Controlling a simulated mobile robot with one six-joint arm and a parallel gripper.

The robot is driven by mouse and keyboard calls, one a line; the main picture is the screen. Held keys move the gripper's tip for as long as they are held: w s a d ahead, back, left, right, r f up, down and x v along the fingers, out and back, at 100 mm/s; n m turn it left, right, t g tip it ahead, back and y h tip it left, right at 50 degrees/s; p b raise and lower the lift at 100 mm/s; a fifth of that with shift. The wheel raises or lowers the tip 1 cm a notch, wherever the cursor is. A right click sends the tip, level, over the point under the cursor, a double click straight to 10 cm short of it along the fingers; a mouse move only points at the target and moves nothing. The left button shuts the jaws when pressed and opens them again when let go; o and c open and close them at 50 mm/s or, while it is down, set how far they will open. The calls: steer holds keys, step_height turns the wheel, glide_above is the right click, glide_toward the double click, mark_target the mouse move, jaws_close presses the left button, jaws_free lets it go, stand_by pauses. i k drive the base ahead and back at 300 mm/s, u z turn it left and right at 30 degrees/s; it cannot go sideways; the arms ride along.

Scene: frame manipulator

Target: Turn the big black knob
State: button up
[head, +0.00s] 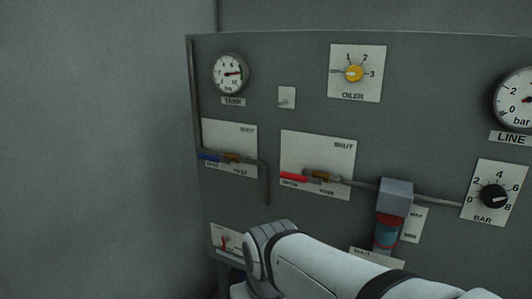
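The big black knob (494,196) sits on a white dial plate marked BAR, with numbers 2, 4, 6 and 8 showing, at the right of the panel in the head view. Its white pointer mark is hard to read at this size. My white arm reaches in from the lower right, and its visible end lies low at the middle of the picture, left of and below the knob and well apart from it. The gripper's fingers are not visible.
The grey panel (300,100) carries a yellow OILER knob (354,73), a TANK gauge (231,74), a LINE gauge (516,98), a red-handled valve (294,177) and a blue-handled valve (209,157). A grey block (396,195) on a pipe protrudes left of the black knob.

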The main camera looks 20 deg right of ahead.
mark_target(494, 196)
steer(key=z, duration=1.9)
steer(key=k, duration=0.45)
steer(key=z, duration=0.25)
steer(key=i, duration=0.45)
